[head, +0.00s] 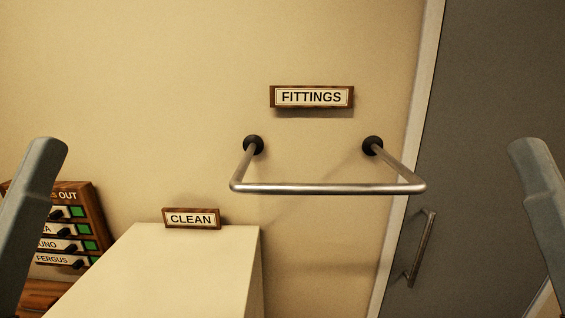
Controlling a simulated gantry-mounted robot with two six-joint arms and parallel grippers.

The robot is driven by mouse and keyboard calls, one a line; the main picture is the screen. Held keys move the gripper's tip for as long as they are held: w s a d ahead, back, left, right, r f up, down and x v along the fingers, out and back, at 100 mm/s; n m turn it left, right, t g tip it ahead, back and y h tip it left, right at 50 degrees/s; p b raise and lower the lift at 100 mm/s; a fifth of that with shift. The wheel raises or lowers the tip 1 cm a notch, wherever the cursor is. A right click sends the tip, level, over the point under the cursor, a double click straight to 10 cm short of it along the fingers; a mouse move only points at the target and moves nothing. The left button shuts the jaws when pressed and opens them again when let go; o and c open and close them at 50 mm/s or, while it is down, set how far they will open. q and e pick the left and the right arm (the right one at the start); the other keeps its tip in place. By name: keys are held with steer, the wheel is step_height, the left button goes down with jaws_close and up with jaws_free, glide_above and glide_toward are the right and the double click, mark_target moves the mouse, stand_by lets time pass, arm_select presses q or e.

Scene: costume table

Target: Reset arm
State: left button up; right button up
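A grey-blue link of my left arm rises at the left edge of the head view. A matching link of my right arm rises at the right edge. Both stand apart from everything on the wall. Neither gripper shows in this view, so I cannot see what they hold, if anything.
A metal rail (328,188) juts from the wall under a FITTINGS sign (312,97). A pale block (160,265) with a CLEAN sign (191,218) stands below. A name board (93,215) is partly behind my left arm. A grey door (480,120) with a handle (421,248) is right.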

arm_select(q)
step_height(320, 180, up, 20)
steer(key=p, duration=1.7)
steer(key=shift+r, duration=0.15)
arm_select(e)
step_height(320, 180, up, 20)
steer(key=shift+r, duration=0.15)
arm_select(q)
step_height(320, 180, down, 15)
steer(key=b, duration=1.4)
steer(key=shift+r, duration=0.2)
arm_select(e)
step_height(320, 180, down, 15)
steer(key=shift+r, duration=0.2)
